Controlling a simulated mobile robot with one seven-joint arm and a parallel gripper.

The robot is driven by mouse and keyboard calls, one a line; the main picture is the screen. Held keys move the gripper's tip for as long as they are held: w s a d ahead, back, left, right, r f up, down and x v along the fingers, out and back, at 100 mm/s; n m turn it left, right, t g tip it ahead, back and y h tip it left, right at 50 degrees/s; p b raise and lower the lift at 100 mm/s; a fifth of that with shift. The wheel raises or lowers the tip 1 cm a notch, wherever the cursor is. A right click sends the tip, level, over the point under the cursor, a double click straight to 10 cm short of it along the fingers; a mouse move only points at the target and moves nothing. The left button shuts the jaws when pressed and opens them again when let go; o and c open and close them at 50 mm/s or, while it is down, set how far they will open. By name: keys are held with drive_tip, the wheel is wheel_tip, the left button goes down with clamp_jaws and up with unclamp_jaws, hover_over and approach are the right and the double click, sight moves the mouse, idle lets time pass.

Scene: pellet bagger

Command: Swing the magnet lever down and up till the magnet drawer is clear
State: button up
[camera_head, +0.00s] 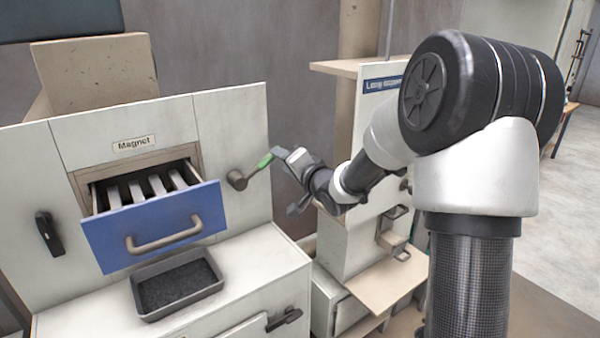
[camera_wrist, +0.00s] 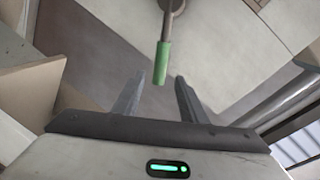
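The magnet lever (camera_head: 248,173) sits on the white panel right of the drawer. Its arm slants up and right from a round pivot to a green grip (camera_head: 265,160). The grip also shows in the wrist view (camera_wrist: 162,62). My gripper (camera_head: 276,155) is close to the grip. In the wrist view my two fingers (camera_wrist: 155,82) are apart, with the grip's end at the gap between their tips; I cannot tell if they touch it. The magnet drawer (camera_head: 158,228), blue-fronted, is pulled out under the "Magnet" label. Several pale bars (camera_head: 135,190) lie inside, with dark gaps between them.
A dark tray (camera_head: 178,290) with black grains stands on the white ledge below the drawer. A black handle (camera_head: 49,232) is on the panel's left. A second white cabinet (camera_head: 345,240) with a projecting shelf stands behind my arm. Open floor lies to the right.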

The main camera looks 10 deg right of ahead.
drive_tip(key=v, duration=0.9)
drive_tip(key=shift+s, duration=0.25)
drive_tip(key=shift+d+r, duration=0.1)
